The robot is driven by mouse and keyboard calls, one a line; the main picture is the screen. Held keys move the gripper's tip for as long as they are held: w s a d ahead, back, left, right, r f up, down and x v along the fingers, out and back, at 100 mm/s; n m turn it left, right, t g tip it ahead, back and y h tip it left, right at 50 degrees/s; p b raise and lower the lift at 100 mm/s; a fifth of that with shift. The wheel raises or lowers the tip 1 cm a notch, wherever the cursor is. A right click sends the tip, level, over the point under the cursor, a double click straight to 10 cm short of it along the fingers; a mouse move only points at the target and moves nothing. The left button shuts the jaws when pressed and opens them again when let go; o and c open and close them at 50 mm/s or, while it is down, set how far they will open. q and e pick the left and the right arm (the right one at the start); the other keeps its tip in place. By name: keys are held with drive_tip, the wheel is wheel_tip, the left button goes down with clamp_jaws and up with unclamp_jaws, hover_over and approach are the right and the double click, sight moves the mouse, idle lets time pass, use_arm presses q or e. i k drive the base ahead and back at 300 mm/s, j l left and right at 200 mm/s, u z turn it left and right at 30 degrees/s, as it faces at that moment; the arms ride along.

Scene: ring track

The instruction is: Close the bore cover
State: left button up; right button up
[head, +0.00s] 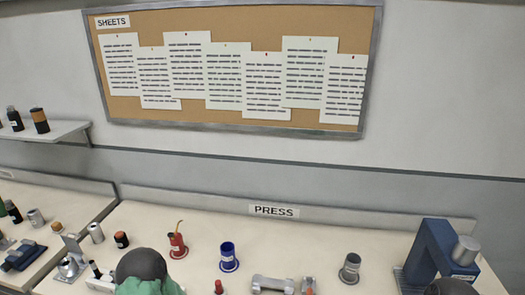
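I cannot pick out a bore cover for certain in the head view. The blue press-like machine (428,250) with a grey cylinder (466,250) stands at the right of the bench (330,238) labelled PRESS. A grey metal piece (272,284) lies at the bottom middle, partly cut off by the frame edge.
On the bench stand a red cup (177,246) with a thin stick, a blue cup (228,257) and a grey cup (350,268). A dark rounded shape with green hides part of the lower left. A board (235,25) with sheets hangs behind.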

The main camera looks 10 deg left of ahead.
sight(71, 244)
drive_tip(key=u, duration=1.9)
